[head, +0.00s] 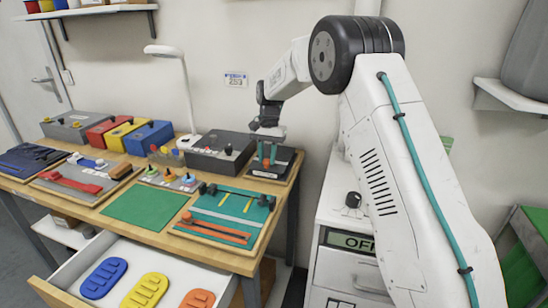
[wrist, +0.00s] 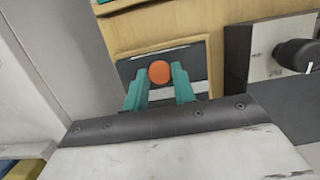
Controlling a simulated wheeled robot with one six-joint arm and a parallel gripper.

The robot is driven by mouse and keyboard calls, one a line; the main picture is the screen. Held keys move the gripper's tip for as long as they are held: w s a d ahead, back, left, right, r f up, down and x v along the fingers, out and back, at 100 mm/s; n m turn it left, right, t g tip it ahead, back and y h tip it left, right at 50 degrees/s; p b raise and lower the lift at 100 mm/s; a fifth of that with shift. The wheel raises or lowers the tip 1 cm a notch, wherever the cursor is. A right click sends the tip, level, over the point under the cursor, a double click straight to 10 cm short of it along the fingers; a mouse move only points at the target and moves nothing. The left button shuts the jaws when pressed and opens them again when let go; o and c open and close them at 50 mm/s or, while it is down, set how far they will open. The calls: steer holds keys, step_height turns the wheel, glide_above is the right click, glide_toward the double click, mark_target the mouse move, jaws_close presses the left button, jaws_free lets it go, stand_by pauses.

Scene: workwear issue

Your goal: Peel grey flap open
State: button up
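A dark grey flap (head: 284,156) lies on a small wooden-edged board at the right end of the workbench; in the wrist view (wrist: 190,56) it appears flat. An orange knob (wrist: 159,71) stands on it and also shows in the head view (head: 266,163). My gripper (head: 265,152), with teal fingers, points down over this board. In the wrist view my gripper (wrist: 160,76) is open, with one finger on each side of the knob and small gaps visible. My gripper body hides the near part of the board. I cannot tell how deep the fingertips reach.
A dark box with knobs (head: 216,152) stands close to the left of the board. A teal board with orange strips (head: 228,212) lies in front. A white cabinet (head: 335,215) stands to the right. An open drawer (head: 65,285) juts out below the bench.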

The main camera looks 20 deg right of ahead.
steer(key=shift+c, duration=0.8)
steer(key=shift+r, duration=0.1)
steer(key=shift+w+d+r, duration=0.15)
steer(key=shift+r, duration=0.55)
steer(key=shift+w+d+r, duration=0.1)
steer(key=shift+w+r, duration=0.05)
steer(key=shift+r, duration=0.55)
steer(key=shift+w+d+r, duration=0.2)
steer(key=shift+w+r, duration=0.05)
steer(key=shift+r, duration=0.45)
steer(key=shift+w+d+r, duration=0.15)
steer(key=shift+w+r, duration=0.1)
steer(key=shift+r, duration=0.45)
